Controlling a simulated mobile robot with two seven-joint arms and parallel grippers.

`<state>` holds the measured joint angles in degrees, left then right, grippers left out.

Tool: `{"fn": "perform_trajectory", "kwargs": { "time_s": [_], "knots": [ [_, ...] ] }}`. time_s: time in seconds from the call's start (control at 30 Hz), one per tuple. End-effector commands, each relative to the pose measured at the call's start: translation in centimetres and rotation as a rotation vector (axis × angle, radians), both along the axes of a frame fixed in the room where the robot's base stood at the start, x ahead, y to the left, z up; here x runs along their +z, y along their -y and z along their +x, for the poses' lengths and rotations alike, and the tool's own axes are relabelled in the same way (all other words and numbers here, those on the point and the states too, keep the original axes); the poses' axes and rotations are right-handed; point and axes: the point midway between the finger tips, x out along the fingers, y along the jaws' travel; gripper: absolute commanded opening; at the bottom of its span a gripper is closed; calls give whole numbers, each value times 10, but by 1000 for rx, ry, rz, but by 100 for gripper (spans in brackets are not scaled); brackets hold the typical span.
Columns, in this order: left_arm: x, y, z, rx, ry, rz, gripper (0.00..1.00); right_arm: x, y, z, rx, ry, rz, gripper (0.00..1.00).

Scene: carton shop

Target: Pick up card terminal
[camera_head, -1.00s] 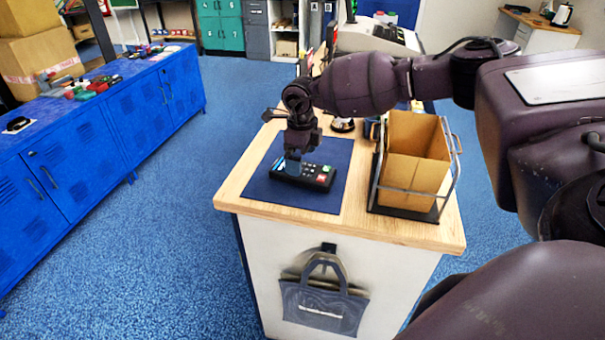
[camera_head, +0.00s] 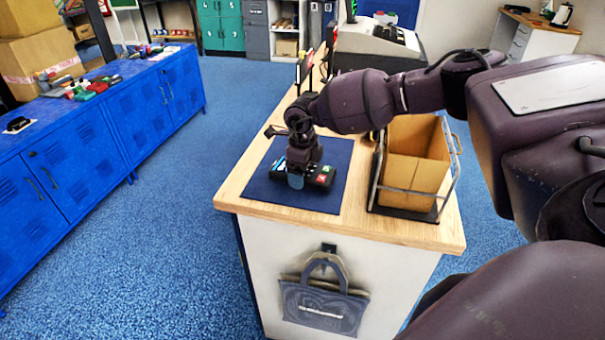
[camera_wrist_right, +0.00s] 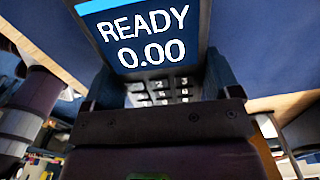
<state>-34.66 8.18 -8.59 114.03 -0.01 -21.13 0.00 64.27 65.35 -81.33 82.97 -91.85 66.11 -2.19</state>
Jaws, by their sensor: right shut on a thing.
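The card terminal (camera_head: 322,177) is a black handset with coloured keys at the dark blue mat on the wooden counter. In the head view my right gripper (camera_head: 296,182) points down over its left part and hides much of it. In the right wrist view the terminal's screen (camera_wrist_right: 146,36) reads "READY 0.00", with number keys below. My right gripper (camera_wrist_right: 160,85) is shut on the terminal, with a blue finger on each side. I cannot tell whether the terminal touches the mat. My left gripper is not in view.
The dark blue mat (camera_head: 330,202) lies on the counter (camera_head: 240,190). A wire rack with a brown carton (camera_head: 412,170) stands just right of it. A cash register (camera_head: 378,45) stands at the back. A grey bag (camera_head: 322,300) hangs on the counter's front.

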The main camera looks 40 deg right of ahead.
Motion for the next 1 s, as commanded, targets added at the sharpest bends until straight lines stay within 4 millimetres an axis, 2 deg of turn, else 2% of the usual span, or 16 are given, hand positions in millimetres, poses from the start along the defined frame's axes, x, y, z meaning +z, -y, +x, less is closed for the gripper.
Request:
{"fn": "perform_trajectory", "kwargs": {
  "time_s": [0.27, 0.43, 0.57, 0.8, 1.0],
  "knots": [
    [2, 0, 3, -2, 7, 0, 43, 4, 0, 1, 0, 2, 0, 48],
    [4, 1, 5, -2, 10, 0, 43, 22, 0, 1, 0, 4, 0, 48],
    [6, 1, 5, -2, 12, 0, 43, 48, 0, 1, -1, 5, 1, 48],
    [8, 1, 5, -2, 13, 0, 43, 110, 0, 1, -1, 4, 1, 48],
    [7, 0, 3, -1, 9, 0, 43, 156, 0, 1, 0, 3, 1, 48]
  ]
}}
